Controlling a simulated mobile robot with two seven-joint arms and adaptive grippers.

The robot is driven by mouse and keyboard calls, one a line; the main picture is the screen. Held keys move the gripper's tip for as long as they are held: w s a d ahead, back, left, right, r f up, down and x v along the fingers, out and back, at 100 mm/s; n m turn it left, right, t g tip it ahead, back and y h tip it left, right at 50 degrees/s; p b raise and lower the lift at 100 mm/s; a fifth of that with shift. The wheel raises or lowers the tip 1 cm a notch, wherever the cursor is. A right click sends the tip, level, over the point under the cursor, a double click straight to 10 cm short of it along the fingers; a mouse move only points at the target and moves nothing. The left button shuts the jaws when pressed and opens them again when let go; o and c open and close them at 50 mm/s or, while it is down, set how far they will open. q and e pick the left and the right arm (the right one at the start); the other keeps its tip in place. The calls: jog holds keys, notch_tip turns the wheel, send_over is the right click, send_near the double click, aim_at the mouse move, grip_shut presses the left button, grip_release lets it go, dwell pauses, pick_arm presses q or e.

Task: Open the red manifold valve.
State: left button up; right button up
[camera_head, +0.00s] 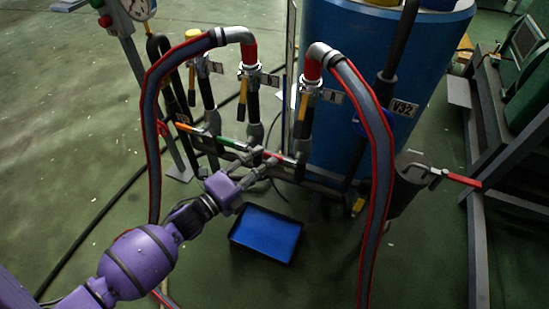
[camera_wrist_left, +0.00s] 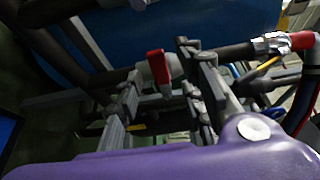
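The red manifold valve handle (camera_head: 272,156) is on the low pipe manifold, right of a green handle (camera_head: 232,144) and an orange one (camera_head: 190,128). In the left wrist view the red handle (camera_wrist_left: 158,68) stands between my two finger lines, with a gap to each finger. My left gripper (camera_head: 262,160) is open at this handle; its fingers partly cover the manifold in the head view. The left gripper also shows in the wrist view (camera_wrist_left: 160,88). I cannot tell whether a finger touches the handle. My right gripper is not in view.
A blue tank (camera_head: 345,110) stands behind the manifold. Red-striped hoses (camera_head: 377,190) arch on both sides of it. A blue tray (camera_head: 268,235) lies on the floor below. Another red-handled valve (camera_head: 462,180) is at the right. The floor at front left is mostly clear.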

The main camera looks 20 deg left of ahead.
aim_at(279, 159)
pick_arm(q)
jog(key=shift+b+x, duration=0.45)
jog(key=shift+x, duration=1.7)
grip_shut()
